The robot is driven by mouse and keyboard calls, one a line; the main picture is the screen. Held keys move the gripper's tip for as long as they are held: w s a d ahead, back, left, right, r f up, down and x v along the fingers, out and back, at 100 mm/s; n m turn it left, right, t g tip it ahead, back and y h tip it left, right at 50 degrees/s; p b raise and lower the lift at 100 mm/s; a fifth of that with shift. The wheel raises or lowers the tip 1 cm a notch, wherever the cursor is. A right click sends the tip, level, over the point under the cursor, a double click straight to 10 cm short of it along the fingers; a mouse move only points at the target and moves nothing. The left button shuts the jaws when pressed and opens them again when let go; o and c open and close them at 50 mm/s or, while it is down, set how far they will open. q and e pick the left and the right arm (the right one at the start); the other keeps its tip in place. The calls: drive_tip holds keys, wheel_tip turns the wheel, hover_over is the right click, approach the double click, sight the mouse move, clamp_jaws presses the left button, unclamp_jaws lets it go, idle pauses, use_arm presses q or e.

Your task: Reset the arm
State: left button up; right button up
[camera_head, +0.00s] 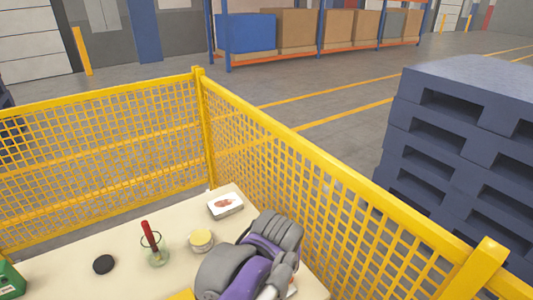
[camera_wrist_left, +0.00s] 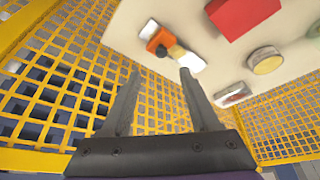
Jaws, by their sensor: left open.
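My left gripper (camera_wrist_left: 160,74) is open in the left wrist view, its two dark fingers spread apart with nothing between them. Behind the fingers are the yellow mesh fence and the edge of the pale table (camera_wrist_left: 130,28). In the head view a purple and grey arm part of mine (camera_head: 250,265) covers the table's right front. No gripper fingers show clearly there. My right gripper is not seen.
The table (camera_head: 130,262) holds a black disc (camera_head: 104,264), a glass jar with a red stick (camera_head: 157,256), a yellow-topped round tin (camera_head: 201,240) and a small white box (camera_head: 225,205). Yellow mesh fence (camera_head: 300,140) borders it. Stacked blue pallets (camera_head: 450,130) stand beyond at right.

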use_arm(q)
drive_tip(key=s+a+f+n+p, duration=0.1)
drive_tip(key=s+a+f+p, duration=0.1)
drive_tip(key=s+a, duration=0.5)
drive_tip(key=s+a+f+n+t+y+p, duration=0.1)
drive_tip(key=s+a, duration=0.6)
drive_tip(key=a, duration=0.9)
wheel_tip(320, 180, down, 2)
drive_tip(key=n+p, duration=0.1)
drive_tip(key=p, duration=0.2)
drive_tip(key=shift+s, duration=0.35)
